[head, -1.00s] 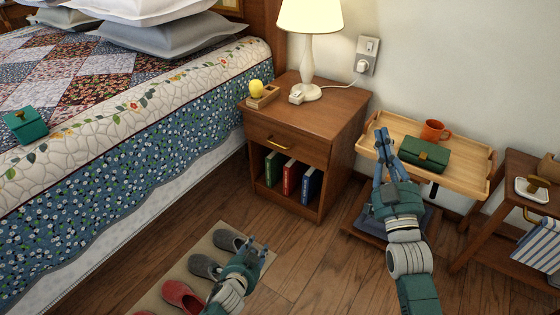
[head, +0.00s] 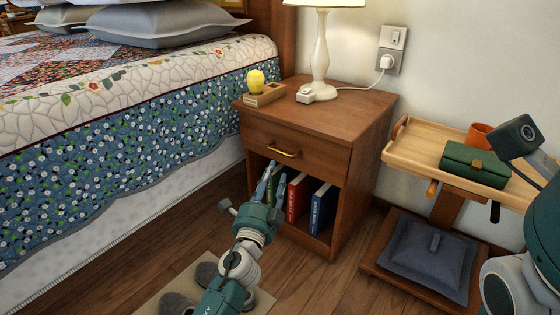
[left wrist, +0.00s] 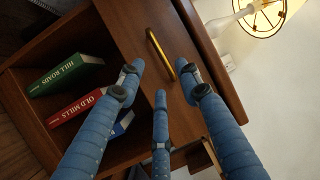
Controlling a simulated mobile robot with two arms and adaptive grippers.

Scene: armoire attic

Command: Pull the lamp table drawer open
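The wooden lamp table (head: 352,140) stands beside the bed. Its drawer (head: 318,156) is shut, with a brass bar handle (head: 284,149) on the front. My left gripper (head: 273,174) is just below the handle, in front of the open shelf. In the left wrist view, the blue fingers of my left gripper (left wrist: 159,76) are spread and empty. The handle (left wrist: 160,54) lies just beyond the fingertips, and I see no contact. My right arm shows at the right edge of the head view, but its fingers are out of view.
A lamp (head: 320,55), a small white device and a wooden holder (head: 265,98) with a yellow object stand on the table. Slippers lie below.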

